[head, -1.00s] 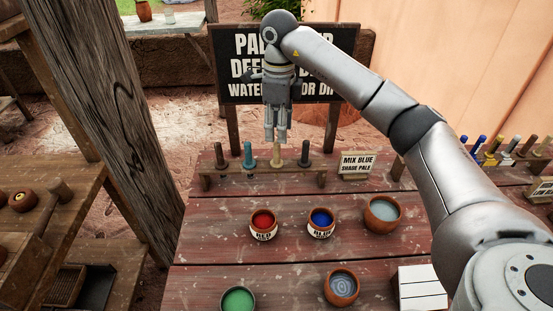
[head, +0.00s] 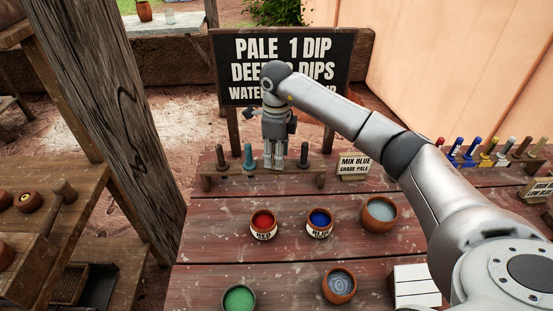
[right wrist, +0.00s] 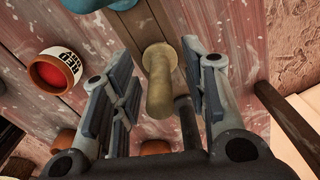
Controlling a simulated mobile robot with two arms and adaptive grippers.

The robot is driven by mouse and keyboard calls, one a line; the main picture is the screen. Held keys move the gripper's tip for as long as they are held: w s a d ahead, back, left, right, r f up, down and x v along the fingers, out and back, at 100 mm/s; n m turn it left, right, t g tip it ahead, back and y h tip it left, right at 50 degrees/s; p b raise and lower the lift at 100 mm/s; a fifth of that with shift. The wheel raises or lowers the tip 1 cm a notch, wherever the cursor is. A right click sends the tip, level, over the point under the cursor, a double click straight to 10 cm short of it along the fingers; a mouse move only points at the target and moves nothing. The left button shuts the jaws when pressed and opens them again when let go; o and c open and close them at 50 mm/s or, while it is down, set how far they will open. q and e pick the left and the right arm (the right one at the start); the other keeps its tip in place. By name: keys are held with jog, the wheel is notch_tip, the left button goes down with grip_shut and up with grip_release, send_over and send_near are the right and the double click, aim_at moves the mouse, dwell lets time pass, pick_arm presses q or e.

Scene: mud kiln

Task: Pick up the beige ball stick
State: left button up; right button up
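The beige ball stick (right wrist: 158,82) stands in a wooden rack (head: 215,181) on the red plank table. In the right wrist view it is between the two fingers of my right gripper (right wrist: 157,55), with a gap visible on both sides. In the head view my right gripper (head: 274,160) points down over the rack, fingers apart, and largely hides the beige stick. A teal stick (head: 249,157) stands just left of it and a dark stick (head: 304,154) just right. Another dark stick (head: 220,157) is at the rack's left end. My left gripper is out of view.
In front of the rack are a red paint pot (head: 264,224), a blue pot (head: 320,222) and a pale bowl (head: 379,214). A small sign (head: 354,165) stands right of the rack. A large black sign (head: 285,65) stands behind.

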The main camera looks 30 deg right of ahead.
grip_shut()
notch_tip(320, 180, up, 9)
jog(key=shift+f+b, duration=0.1)
jog(key=shift+b, duration=0.65)
jog(key=shift+r, duration=0.6)
jog(key=shift+r, duration=0.1)
